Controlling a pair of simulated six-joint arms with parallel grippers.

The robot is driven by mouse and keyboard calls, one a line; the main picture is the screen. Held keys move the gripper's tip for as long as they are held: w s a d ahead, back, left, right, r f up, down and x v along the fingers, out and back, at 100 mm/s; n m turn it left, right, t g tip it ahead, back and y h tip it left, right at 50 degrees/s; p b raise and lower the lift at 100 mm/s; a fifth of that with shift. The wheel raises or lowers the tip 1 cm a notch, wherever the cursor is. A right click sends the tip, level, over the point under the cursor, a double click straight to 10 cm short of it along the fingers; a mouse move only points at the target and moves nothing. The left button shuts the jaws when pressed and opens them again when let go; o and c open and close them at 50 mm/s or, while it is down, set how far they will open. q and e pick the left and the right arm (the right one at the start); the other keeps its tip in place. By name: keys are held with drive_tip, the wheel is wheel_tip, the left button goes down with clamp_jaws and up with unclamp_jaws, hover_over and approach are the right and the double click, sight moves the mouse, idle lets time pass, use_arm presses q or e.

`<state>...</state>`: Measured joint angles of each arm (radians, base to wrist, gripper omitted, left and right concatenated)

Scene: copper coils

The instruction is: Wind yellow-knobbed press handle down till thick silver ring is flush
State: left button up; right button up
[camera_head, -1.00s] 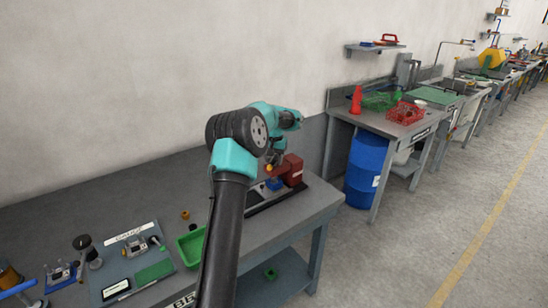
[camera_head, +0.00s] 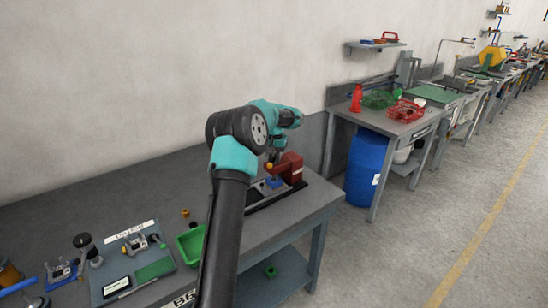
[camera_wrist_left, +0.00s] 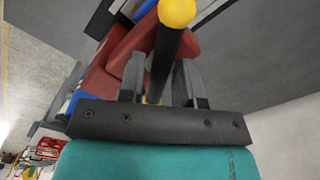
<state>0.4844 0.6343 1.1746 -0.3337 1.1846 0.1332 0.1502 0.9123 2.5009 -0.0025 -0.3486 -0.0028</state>
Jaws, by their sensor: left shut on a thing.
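The red press (camera_head: 291,168) stands near the right end of the near bench, with a blue part (camera_head: 274,182) low at its front. Its handle has a yellow knob (camera_head: 268,167). My left gripper (camera_head: 275,158) is at the press handle, partly hidden by my arm. In the left wrist view, the dark handle bar (camera_wrist_left: 166,58) runs between the two fingers of my left gripper (camera_wrist_left: 160,80), which is shut on it. The yellow knob (camera_wrist_left: 177,12) sticks out beyond the fingers. I cannot make out the thick silver ring. My right gripper is not in view.
A green tray (camera_head: 190,243) and a grey gauge board (camera_head: 110,275) lie on the bench (camera_head: 130,195) left of the press. A second bench with a red basket (camera_head: 405,111) stands to the right, a blue drum (camera_head: 367,165) under it. The wall is behind.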

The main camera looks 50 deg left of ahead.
use_arm(q)
drive_tip(key=shift+f+m, duration=0.1)
drive_tip(key=shift+m, duration=0.9)
drive_tip(key=o, duration=0.8)
drive_tip(key=shift+r, duration=3.55)
drive_tip(key=shift+f, duration=0.1)
